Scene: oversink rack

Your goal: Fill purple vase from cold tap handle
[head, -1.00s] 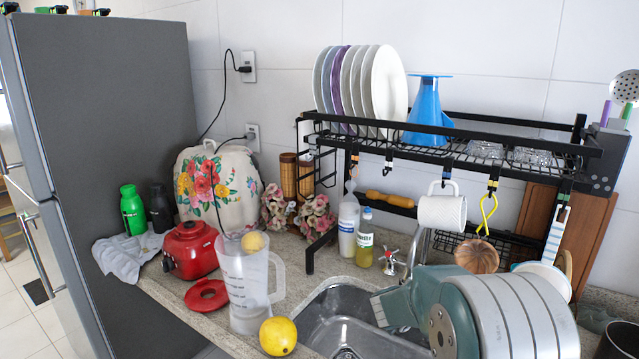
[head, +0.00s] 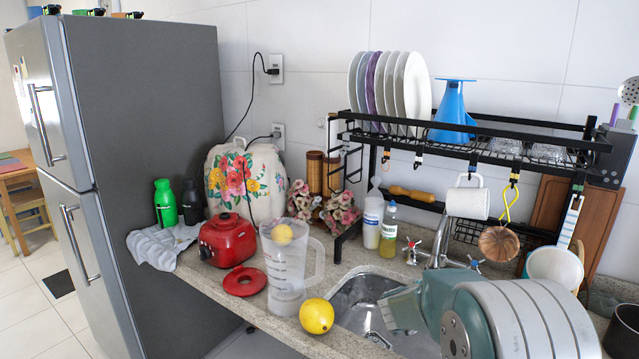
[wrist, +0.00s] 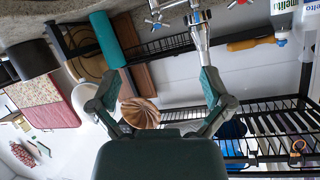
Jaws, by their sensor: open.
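I cannot make out a purple vase in either view. The metal tap (head: 436,250) stands behind the sink, with a red-marked cross handle (head: 412,248) to its left and another handle (head: 476,264) to its right, partly behind my arm. In the wrist view, the tap (wrist: 200,35) is at the top, above my right finger in the picture, with cross handles (wrist: 156,22) beside it. My gripper (wrist: 160,76) is open and empty, its fingers spread apart. In the head view my arm covers part of the sink.
A black dish rack (head: 470,140) spans the sink, with a white mug (head: 467,203) and copper piece (head: 499,242) hanging. A clear pitcher (head: 286,285), lemon (head: 316,316) and red blender base (head: 228,240) stand left of the sink (head: 350,297).

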